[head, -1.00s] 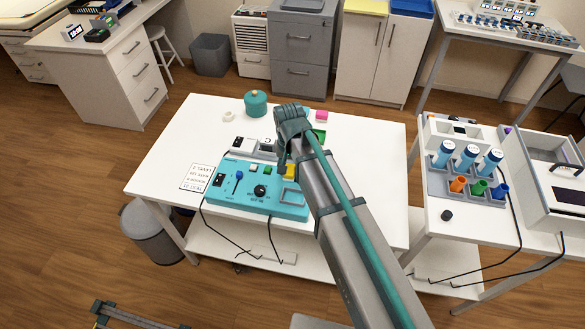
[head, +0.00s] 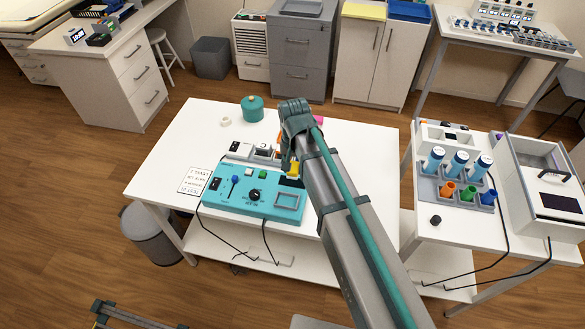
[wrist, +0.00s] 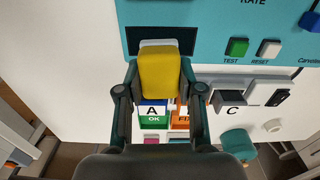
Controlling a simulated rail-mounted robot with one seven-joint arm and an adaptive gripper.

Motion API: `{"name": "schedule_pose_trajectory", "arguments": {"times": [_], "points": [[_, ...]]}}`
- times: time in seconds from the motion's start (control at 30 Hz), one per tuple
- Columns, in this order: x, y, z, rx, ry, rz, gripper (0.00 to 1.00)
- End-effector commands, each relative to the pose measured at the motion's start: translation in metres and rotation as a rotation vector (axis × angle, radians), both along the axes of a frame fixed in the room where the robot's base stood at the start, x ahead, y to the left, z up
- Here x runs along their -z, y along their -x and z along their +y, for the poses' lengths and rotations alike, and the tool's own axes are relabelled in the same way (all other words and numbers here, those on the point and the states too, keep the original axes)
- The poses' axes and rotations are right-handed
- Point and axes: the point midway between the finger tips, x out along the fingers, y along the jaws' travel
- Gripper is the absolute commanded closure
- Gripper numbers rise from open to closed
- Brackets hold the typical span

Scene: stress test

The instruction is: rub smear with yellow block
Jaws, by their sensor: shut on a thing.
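My gripper (head: 289,165) is over the back right part of the teal control box (head: 232,204) on the white table. In the wrist view my gripper (wrist: 158,90) is shut on the yellow block (wrist: 159,74), with one finger on each side. The yellow block also shows in the head view (head: 293,169), partly covered by the gripper. A dark patch (head: 290,182) on the box shows just in front of the block. In the wrist view a pale grey piece shows behind the block's far end. I cannot make out a smear in either view.
The box carries a blue lever (head: 234,183), a black knob (head: 254,195) and a raised frame (head: 288,202). Behind it stand a grey switch module (head: 263,152) and a teal round pot (head: 252,108). A printed card (head: 196,180) lies left. The table's right side is clear.

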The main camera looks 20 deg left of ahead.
Motion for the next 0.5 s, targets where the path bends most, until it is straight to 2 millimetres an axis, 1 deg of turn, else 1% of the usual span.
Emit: {"name": "schedule_pose_trajectory", "arguments": {"times": [0.03, 0.3, 0.5], "points": [[-0.008, 0.0, 0.0, 0.001, 0.0, 0.0, 1.0], [-0.031, -0.002, -0.003, 0.005, 0.0, 0.0, 1.0], [-0.036, -0.002, -0.004, 0.006, 0.0, 0.0, 1.0]]}}
